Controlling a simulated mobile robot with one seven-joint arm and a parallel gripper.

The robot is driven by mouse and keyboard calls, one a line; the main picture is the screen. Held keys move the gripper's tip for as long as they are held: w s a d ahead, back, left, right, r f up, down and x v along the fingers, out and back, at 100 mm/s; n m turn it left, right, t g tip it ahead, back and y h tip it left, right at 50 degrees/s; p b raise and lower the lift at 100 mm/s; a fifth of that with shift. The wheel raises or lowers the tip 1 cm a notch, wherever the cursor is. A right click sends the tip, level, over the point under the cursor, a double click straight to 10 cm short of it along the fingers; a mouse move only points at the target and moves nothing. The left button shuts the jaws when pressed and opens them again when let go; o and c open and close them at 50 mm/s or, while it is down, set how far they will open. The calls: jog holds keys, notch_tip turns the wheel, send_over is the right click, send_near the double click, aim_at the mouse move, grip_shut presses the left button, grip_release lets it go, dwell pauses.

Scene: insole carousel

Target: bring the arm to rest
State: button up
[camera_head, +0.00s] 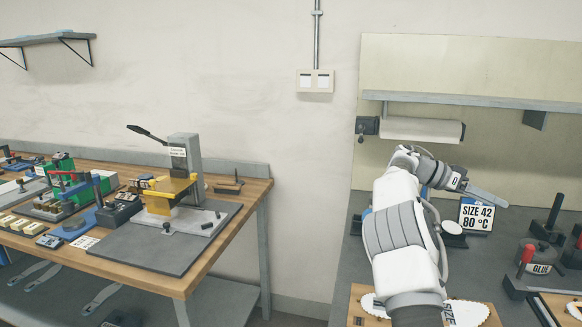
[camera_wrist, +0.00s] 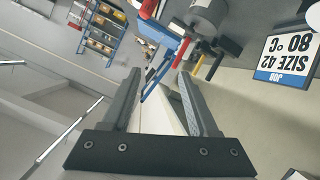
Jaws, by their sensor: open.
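My arm (camera_head: 398,230) reaches up over the right bench in the head view, with its wrist bent to the right. My gripper (camera_head: 488,196) points right, above and partly in front of the top of the job sign. In the wrist view my gripper (camera_wrist: 160,88) shows two dark fingers spread apart, with nothing held between them. The job sign (camera_head: 476,217) reads "SIZE 42 80 °C". It appears upside down in the wrist view (camera_wrist: 288,58), to the right of the fingers and apart from them.
The right bench (camera_head: 352,262) carries a glue pot (camera_head: 540,258) and dark stands at right. A paper roll (camera_head: 422,130) hangs under a shelf (camera_head: 480,103) behind my arm. A wooden bench (camera_head: 258,192) with a press (camera_head: 185,160) stands at left, with a gap between the benches.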

jog(key=s+a+f+n+t+y+b, duration=0.35)
jog(key=s+a+n, duration=0.25)
jog(key=s+a, duration=0.55)
jog(key=s+a+f+n+t+y+b, duration=0.25)
jog(key=s+a+f+n+y, duration=0.25)
jog(key=s+a, duration=0.65)
jog(key=s+a+f+n+t+y+b, duration=0.2)
jog(key=s+a+f+n+t+y, duration=0.3)
jog(key=s+a, duration=0.65)
notch_tip(320, 180, up, 23)
jog(key=d+g+p, duration=0.1)
jog(key=p, duration=2)
jog(key=shift+f+n, duration=0.2)
jog(key=shift+n, duration=0.1)
jog(key=shift+d+f, duration=0.1)
jog(key=shift+c, duration=0.8)
jog(key=shift+d, duration=0.2)
